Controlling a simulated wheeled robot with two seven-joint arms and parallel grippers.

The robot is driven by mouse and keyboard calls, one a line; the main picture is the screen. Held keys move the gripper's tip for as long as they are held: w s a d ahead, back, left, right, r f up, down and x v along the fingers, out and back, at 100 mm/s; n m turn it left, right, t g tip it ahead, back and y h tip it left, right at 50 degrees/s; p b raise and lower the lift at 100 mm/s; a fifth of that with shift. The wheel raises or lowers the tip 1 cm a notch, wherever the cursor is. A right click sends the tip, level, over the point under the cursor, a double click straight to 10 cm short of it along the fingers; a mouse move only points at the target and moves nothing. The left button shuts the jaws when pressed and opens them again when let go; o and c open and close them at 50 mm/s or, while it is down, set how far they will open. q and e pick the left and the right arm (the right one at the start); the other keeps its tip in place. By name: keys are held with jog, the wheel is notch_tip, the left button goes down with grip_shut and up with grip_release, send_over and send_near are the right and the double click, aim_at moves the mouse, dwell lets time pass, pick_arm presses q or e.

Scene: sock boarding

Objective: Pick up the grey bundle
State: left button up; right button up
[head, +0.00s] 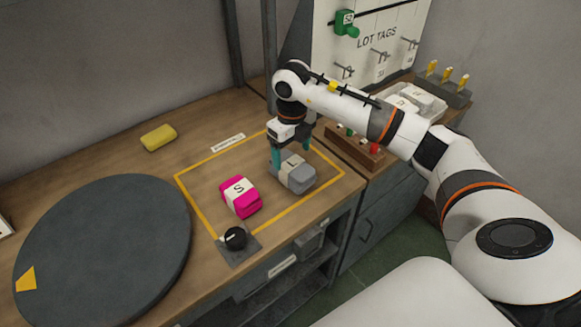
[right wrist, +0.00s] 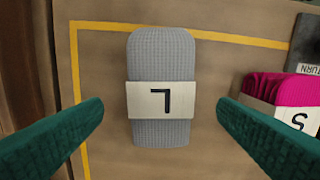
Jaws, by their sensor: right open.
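The grey bundle (head: 296,173) has a pale band marked L and lies inside the yellow outline on the wooden bench. It also shows in the right wrist view (right wrist: 161,60), centred between my fingers. My right gripper (head: 290,160) is above the bundle, with its teal fingers open and apart on either side of it in the right wrist view (right wrist: 160,112). The fingers hold nothing. In the head view the gripper covers part of the bundle's far side. My left gripper is not in view.
A pink bundle (head: 240,197) marked S lies just left of the grey one. A black knob (head: 235,238) is at the bench front. A dark round disc (head: 105,250), a yellow block (head: 158,138), a wooden rack (head: 354,147) and a LOT TAGS board (head: 372,50) stand around.

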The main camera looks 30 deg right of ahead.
aim_at(292, 163)
jog(key=shift+f, duration=0.85)
notch_tip(292, 163, down, 4)
jog(key=shift+s+f+p, duration=0.1)
jog(key=shift+f+p, duration=0.05)
jog(key=shift+p, duration=0.45)
jog(key=shift+f, duration=0.55)
jog(key=shift+c, duration=1.1)
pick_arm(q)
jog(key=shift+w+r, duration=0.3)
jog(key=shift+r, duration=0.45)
pick_arm(e)
jog(key=c, duration=0.9)
